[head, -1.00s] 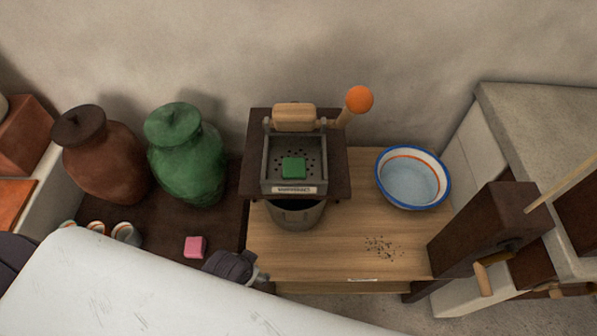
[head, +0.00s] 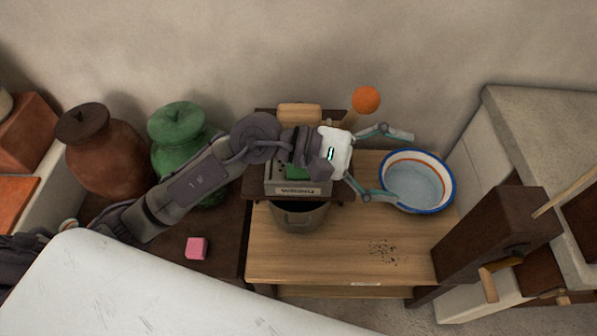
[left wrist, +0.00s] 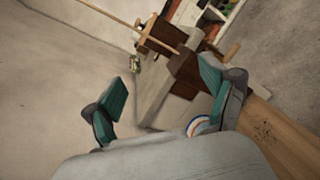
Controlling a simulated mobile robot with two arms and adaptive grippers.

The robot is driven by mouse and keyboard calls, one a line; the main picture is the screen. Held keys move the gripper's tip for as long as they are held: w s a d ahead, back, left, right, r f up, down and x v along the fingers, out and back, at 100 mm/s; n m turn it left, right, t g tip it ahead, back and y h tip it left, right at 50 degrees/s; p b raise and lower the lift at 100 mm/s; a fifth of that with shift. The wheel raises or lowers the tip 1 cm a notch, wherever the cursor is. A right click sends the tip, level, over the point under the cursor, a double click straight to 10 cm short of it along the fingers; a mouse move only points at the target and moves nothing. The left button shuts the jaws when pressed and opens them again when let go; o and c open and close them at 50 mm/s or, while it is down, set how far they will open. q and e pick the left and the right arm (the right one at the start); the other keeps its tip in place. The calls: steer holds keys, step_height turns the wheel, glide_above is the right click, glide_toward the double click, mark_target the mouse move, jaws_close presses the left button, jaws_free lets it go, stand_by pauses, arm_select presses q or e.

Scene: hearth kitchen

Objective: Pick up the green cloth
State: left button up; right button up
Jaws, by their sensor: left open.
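The green cloth (head: 299,170) lies in the square metal tray of the mill-like box (head: 291,190) on the wooden table. My left arm and gripper cover much of it, so only a small green part shows. My left gripper (head: 397,166) is above the box and points right, towards the white bowl. Its two fingers are spread wide with nothing between them. In the left wrist view the open fingers (left wrist: 165,107) show at both sides, with the wall and floor corner beyond. My right gripper is not in view.
A white bowl with blue rim (head: 418,153) stands right of the box. An orange knob (head: 366,100) rises behind it. Green (head: 172,125) and brown (head: 99,150) jars and a pink block (head: 196,248) are left. Dark specks (head: 384,252) lie on the table (head: 330,245).

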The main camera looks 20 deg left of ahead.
arm_select(q)
steer(key=w+a+f+m+y, duration=0.3)
steer(key=a+f+m+y, duration=0.3)
steer(key=f, duration=0.3)
steer(key=m+t+y, duration=0.1)
steer(key=m+y, duration=0.1)
steer(key=y, duration=0.7)
glide_toward(297, 169)
steer(key=x, duration=0.5)
steer(key=shift+w+p, duration=0.25)
steer(key=shift+p, duration=0.05)
steer(key=x, duration=0.2)
steer(key=p+x, duration=0.1)
steer(key=x, duration=0.2)
steer(key=shift+s+f, duration=0.2)
steer(key=shift+w+f, duration=0.15)
steer(key=shift+f, duration=0.2)
steer(key=shift+c, duration=0.2)
steer(key=c, duration=1.1)
steer(key=shift+o, duration=0.2)
steer(key=shift+r, duration=0.15)
